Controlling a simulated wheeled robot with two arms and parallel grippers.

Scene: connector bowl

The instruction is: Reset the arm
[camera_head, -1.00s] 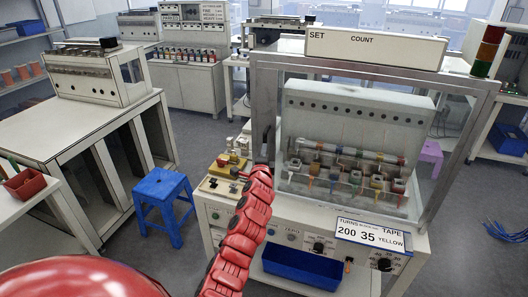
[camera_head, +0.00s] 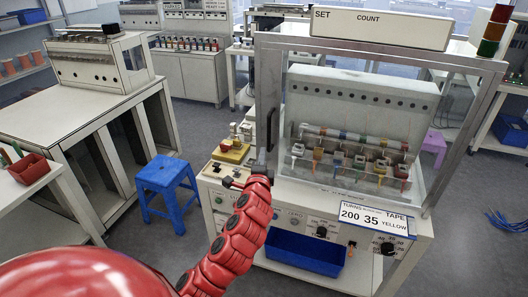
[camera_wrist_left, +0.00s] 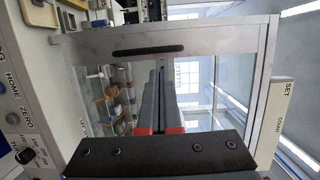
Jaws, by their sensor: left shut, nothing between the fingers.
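My left arm's red segments come up from the bottom in the head view. The left gripper (camera_head: 262,166) is small and dark at their end, in front of the machine's left front post. In the left wrist view its two long grey fingers (camera_wrist_left: 162,85) lie together, shut and empty. They point towards the glass front of the machine. The dark door handle (camera_head: 270,130) is just above the gripper in the head view and also shows in the left wrist view (camera_wrist_left: 148,50). I cannot tell the gap between fingers and frame. My right gripper is not in view.
The machine cabinet (camera_head: 464,115) has a glass front, with coloured parts inside. A blue bin (camera_head: 305,253) sits below its control panel. A blue stool (camera_head: 165,180) stands left of it. A white bench (camera_head: 75,112) is further left. Grey floor is open between them.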

